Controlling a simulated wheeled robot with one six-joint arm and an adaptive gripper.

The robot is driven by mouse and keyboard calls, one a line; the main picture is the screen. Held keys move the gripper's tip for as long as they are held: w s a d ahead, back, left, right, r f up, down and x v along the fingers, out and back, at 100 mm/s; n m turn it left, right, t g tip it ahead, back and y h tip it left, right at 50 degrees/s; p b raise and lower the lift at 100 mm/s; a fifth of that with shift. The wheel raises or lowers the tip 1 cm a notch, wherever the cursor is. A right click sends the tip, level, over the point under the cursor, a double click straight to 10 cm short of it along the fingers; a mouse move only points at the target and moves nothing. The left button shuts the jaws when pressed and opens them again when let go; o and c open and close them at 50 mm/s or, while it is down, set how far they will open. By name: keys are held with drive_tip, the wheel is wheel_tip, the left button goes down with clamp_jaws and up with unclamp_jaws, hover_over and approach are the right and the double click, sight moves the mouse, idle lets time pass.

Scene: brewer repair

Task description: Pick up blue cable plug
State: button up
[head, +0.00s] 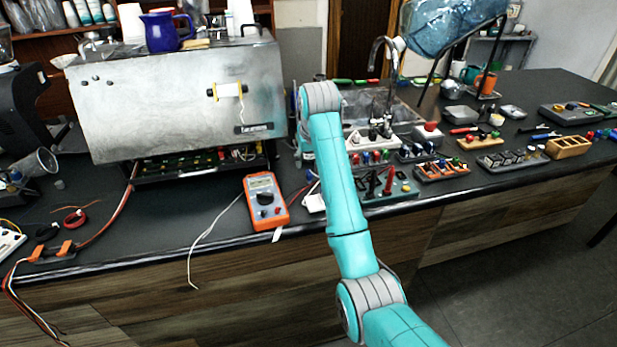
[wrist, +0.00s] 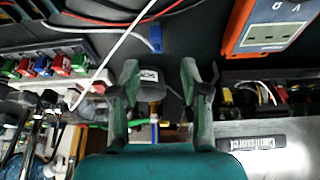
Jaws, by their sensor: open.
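A small blue plug (wrist: 156,38) lies on the dark counter in the wrist view, at the end of a thin grey cable. It is left of the orange multimeter (wrist: 268,28). My gripper (wrist: 160,72) is open and empty, its two fingers apart in the middle of the wrist view. The plug shows above the gap between the fingertips, apart from both. In the head view my arm hides the gripper, and I cannot make out the blue plug there.
The multimeter also shows in the head view (head: 266,201), beside the metal brewer (head: 180,95). A rack of coloured connectors (wrist: 50,65) is left in the wrist view. A white cable (wrist: 118,45) and red and black wires cross near the plug. The front counter left of the multimeter is mostly clear.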

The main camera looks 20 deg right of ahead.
sight(309, 172)
drive_tip(key=shift+s+x, duration=0.1)
drive_tip(key=shift+x, duration=1.4)
drive_tip(key=shift+s+x, duration=0.15)
drive_tip(key=shift+x, duration=1.4)
drive_tip(key=shift+d, duration=0.15)
clamp_jaws()
